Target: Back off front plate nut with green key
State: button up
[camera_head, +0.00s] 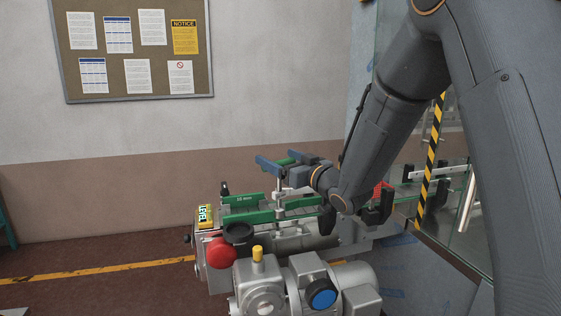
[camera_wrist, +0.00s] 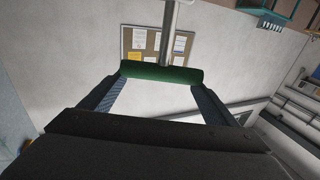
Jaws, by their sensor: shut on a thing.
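My gripper (camera_head: 277,162) is above the green-railed machine in the head view, its blue fingers on either side of the green key's handle (camera_head: 281,162). In the wrist view my gripper (camera_wrist: 162,76) is shut on the green key (camera_wrist: 162,72), a green crossbar with a metal shaft (camera_wrist: 170,32) running away from it. In the head view the shaft (camera_head: 278,184) points down to a metal fitting beside the front green plate (camera_head: 243,202), which is marked in mm. The nut is hidden or too small to make out, so I cannot tell whether the key sits on it.
A red round knob (camera_head: 221,253), a black cup-shaped part (camera_head: 239,234) and a yellow-framed display (camera_head: 205,217) are at the machine's near left end. A motor with a blue cap (camera_head: 322,294) is in front. Glass panels (camera_head: 465,200) with a striped post stand at right.

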jog(key=shift+a+m+t+h+b, duration=0.15)
jog(key=shift+m+t+h+b, duration=0.55)
jog(key=shift+h, duration=0.4)
jog(key=shift+m+t+h+b, duration=0.45)
jog(key=shift+m+t+h, duration=0.45)
jog(key=shift+m+h, duration=0.75)
jog(key=shift+m+h, duration=0.25)
jog(key=shift+h, duration=0.8)
jog(key=shift+m+t+h+p, duration=0.45)
jog(key=shift+m+h, duration=1.05)
jog(key=shift+h, duration=0.9)
